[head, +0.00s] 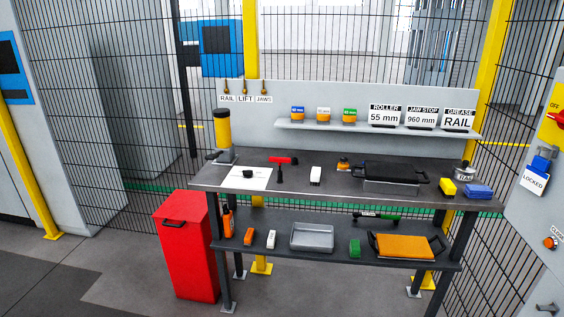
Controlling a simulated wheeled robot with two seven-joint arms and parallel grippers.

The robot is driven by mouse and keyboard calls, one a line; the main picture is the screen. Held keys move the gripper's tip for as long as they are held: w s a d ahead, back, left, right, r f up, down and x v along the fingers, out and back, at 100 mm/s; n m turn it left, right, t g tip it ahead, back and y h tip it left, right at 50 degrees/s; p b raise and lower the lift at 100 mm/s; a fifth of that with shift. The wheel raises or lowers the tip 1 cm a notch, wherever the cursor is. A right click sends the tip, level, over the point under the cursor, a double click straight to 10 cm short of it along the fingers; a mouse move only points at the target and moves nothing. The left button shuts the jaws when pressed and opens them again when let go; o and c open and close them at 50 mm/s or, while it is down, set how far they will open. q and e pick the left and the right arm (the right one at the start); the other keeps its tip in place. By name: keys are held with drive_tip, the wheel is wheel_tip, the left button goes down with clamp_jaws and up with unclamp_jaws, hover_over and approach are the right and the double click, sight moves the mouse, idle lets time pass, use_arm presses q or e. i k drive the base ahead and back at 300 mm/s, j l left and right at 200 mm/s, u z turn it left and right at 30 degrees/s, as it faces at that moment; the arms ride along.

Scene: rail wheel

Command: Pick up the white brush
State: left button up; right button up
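Two small white block-shaped things could be the white brush, and I cannot tell which one is a brush. One white block (316,173) stands on the grey tabletop near its middle, with a darker part at its base. The other white block (271,239) is on the lower shelf, between an orange block (249,236) and a grey tray (312,237). Both are uncovered and nothing holds them. Neither of my grippers is in view.
The workbench (300,198) also holds a red-headed tool (283,161), a black-handled tray (390,172), a yellow block (447,187) and blue items (479,191). A red bin (186,250) stands at its left. Mesh fencing is behind. The floor at the left front is clear.

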sight(315, 175)
drive_tip(key=i+u, duration=0.45)
drive_tip(key=i, duration=0.55)
drive_tip(key=j, duration=0.1)
